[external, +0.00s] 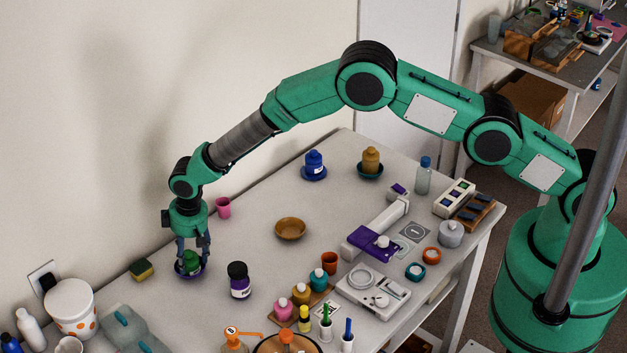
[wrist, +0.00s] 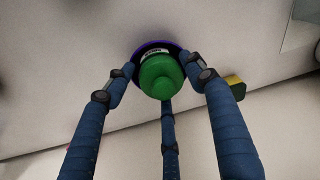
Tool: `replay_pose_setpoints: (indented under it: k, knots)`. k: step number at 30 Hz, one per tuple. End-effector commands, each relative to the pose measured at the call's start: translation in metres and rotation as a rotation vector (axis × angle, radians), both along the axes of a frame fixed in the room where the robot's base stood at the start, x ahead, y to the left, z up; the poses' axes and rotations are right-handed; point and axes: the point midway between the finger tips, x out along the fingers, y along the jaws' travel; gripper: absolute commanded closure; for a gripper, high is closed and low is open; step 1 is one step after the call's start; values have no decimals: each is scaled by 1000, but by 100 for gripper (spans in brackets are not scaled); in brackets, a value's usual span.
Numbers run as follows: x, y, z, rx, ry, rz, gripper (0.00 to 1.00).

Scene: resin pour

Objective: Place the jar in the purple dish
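A green-topped jar (external: 191,262) with a pale label stands in a small purple dish (external: 189,275) at the left of the table. In the wrist view the jar (wrist: 160,77) is in the centre, its lid towards the camera, with the dish's blue-purple rim (wrist: 155,44) behind it. My gripper (external: 192,258) points down over the dish. In the wrist view the three fingers of my gripper (wrist: 158,72) surround the jar, the side tips spread near the dish rim and seemingly apart from the jar. The third finger is partly behind the lid.
A dark-lidded purple jar (external: 239,281) stands to the right, a pink cup (external: 223,207) behind and a yellow-green sponge (external: 141,269) to the left. A brown bowl (external: 290,228) sits mid-table. Blue (external: 314,164) and ochre (external: 371,160) jars stand in dishes farther back.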

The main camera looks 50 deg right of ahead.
Motion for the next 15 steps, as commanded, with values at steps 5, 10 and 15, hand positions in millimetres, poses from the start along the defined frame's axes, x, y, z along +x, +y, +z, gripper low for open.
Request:
replay_pose_setpoints:
  k: [5,10,15]
  knots:
    - [0,0,1,0,0,0,37]
    - [0,0,1,0,0,0,37]
    - [0,0,4,0,1,0,37]
